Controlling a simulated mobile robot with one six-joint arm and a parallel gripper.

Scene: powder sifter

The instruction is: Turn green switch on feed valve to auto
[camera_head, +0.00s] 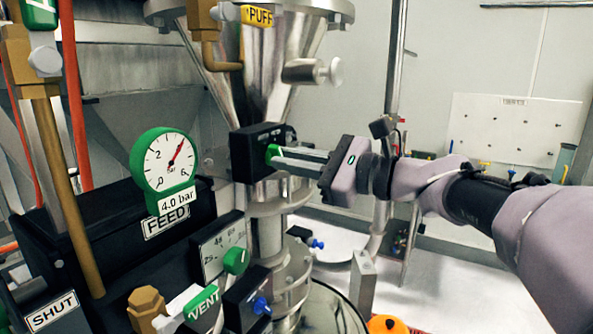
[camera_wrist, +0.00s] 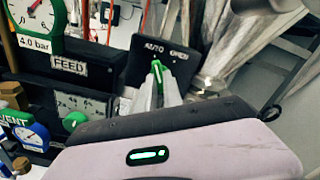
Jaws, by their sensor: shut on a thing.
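The green switch (camera_head: 272,152) sits on the face of a black switch box (camera_head: 245,157) on the steel pipe below the funnel. In the wrist view the green switch (camera_wrist: 157,67) stands nearly upright on the black plate (camera_wrist: 140,70). Its upper end lies below the AUTO label, with the OPEN label to the right. My gripper (camera_head: 280,155) reaches in from the right and is shut on the switch. In the wrist view my gripper's pale fingers (camera_wrist: 158,88) stand on both sides of the switch and hide its lower part.
A green gauge (camera_head: 168,168) reading 4.0 bar and a FEED label (camera_head: 166,222) are to the left. A green knob (camera_head: 236,261), a VENT tag (camera_head: 202,302) and a blue knob (camera_head: 261,305) are below. The steel funnel (camera_head: 262,75) rises above.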

